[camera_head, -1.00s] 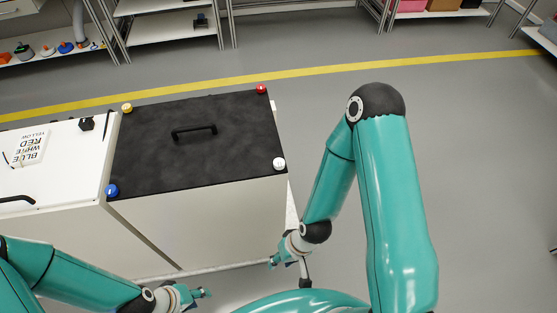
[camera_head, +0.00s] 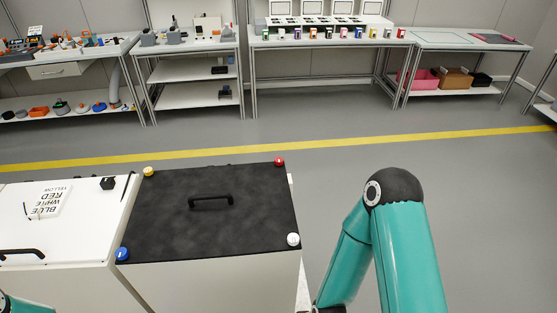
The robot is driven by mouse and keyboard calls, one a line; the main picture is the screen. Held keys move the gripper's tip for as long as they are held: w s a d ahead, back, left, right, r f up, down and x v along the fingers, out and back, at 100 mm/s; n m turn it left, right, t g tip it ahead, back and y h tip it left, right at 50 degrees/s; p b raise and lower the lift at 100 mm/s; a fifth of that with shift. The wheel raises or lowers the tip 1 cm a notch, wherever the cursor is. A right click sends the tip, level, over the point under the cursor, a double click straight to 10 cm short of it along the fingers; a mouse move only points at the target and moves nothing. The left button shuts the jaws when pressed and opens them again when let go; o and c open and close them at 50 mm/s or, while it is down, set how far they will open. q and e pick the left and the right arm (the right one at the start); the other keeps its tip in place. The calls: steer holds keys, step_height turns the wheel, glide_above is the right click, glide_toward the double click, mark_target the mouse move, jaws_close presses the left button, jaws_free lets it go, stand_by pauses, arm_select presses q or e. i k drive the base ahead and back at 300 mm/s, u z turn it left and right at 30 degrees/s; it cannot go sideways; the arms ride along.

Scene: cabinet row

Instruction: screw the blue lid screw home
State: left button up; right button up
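The blue lid screw (camera_head: 122,254) sits at the near left corner of the black lid (camera_head: 240,225) on the cabinet. A yellow screw (camera_head: 149,171), a red screw (camera_head: 279,162) and a white screw (camera_head: 293,239) sit at the other corners. A black handle (camera_head: 210,201) stands on the lid. How far the blue screw is turned in cannot be told. Only a small piece of my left arm shows at the bottom left; its gripper is out of view. My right arm is at the right of the cabinet, with its gripper below the picture.
A white cabinet top (camera_head: 84,230) adjoins on the left, with a card (camera_head: 48,200) printed BLUE, WHITE, RED, YELLOW. Benches and shelves (camera_head: 330,42) line the far wall. A yellow floor line (camera_head: 400,139) crosses behind the cabinet, with open floor around it.

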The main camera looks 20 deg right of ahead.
mark_target(121, 253)
steer(key=z, duration=0.95)
steer(key=k, duration=1.15)
steer(key=u, duration=1.05)
steer(key=i, duration=1)
steer(key=u, duration=0.05)
